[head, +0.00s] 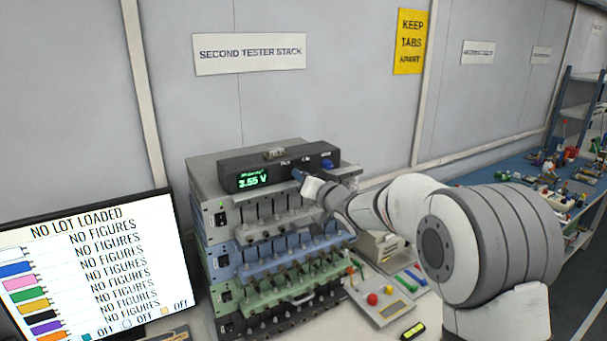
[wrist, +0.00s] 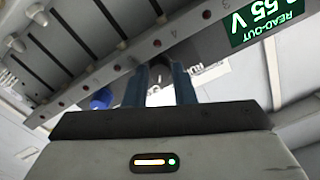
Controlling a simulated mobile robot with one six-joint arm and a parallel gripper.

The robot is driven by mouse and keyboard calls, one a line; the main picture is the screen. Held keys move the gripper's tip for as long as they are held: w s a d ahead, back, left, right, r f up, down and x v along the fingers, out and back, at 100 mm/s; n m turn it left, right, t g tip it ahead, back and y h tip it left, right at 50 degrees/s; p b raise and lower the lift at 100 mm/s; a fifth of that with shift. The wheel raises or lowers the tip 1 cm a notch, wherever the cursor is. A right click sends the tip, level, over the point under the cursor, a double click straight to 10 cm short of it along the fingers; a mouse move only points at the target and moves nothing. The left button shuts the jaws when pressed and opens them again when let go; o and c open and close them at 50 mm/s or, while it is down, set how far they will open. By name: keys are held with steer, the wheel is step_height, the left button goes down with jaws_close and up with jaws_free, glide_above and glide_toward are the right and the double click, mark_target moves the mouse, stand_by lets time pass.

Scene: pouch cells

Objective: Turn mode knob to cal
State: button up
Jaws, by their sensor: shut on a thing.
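The dark tester unit (head: 225,179) sits on top of the tester stack, its green read-out (head: 252,180) showing 3.55 V. My gripper (head: 298,174) is at the front of this unit, right of the read-out. In the wrist view, my gripper's two blue fingers (wrist: 172,78) are closed on the sides of a dark knob (wrist: 160,68), which I take to be the mode knob. The head view hides this knob behind my gripper. A label behind the fingers is partly covered and upside down.
A blue knob (head: 327,163) sits at the unit's right end, close to my gripper. Below are stacked testers with rows of clips (head: 290,245). A monitor (head: 85,265) stands at left. A small control box (head: 378,302) lies on the bench below my arm.

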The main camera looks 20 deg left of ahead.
steer(key=shift+m, duration=0.6)
steer(key=o, duration=1)
